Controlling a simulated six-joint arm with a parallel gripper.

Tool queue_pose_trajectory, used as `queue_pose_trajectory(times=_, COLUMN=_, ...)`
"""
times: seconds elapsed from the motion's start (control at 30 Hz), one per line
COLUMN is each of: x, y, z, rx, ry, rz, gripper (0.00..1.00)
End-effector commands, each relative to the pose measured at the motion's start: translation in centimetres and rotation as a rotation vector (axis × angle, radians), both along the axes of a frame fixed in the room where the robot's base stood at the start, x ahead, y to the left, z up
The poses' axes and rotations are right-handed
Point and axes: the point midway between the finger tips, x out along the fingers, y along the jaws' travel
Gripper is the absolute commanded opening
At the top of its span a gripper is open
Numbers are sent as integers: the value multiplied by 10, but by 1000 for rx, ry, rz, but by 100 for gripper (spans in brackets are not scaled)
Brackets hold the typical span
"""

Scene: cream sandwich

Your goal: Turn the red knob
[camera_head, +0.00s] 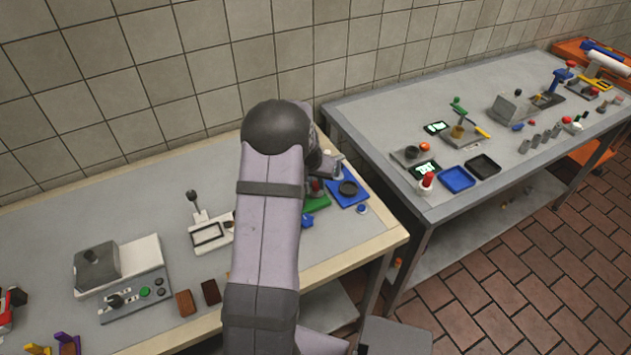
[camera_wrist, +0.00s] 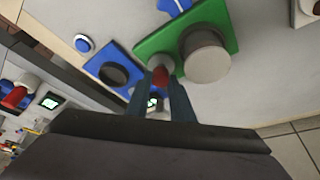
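A small red knob (camera_wrist: 160,76) shows in the wrist view beside the green plate (camera_wrist: 155,42) and a large grey cylinder (camera_wrist: 207,62). My gripper (camera_wrist: 159,88) has its two dark fingers apart, one on each side of the knob in the picture. Whether they touch it cannot be told. In the head view my gripper (camera_head: 326,172) is over the right end of the near table, and my arm hides part of that area. The green plate (camera_head: 318,204) shows there just right of my arm, and the knob is mostly hidden.
A blue plate with a black round part (camera_head: 348,189) and a blue button (camera_head: 361,208) lie close by. A grey machine (camera_head: 115,275) and a lever frame (camera_head: 207,233) stand to the left. A second table (camera_head: 385,120) with several small items stands across a gap.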

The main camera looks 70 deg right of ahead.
Motion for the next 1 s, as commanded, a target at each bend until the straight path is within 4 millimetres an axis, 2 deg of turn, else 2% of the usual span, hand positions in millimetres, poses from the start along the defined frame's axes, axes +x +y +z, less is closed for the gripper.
queue_pose_trajectory(times=0.47, x=1, y=0, z=-4, rx=-2, ry=0, rz=-69, gripper=0)
queue_pose_trajectory(times=1.0, x=4, y=-1, z=-4, rx=-2, ry=0, rz=-422, gripper=0)
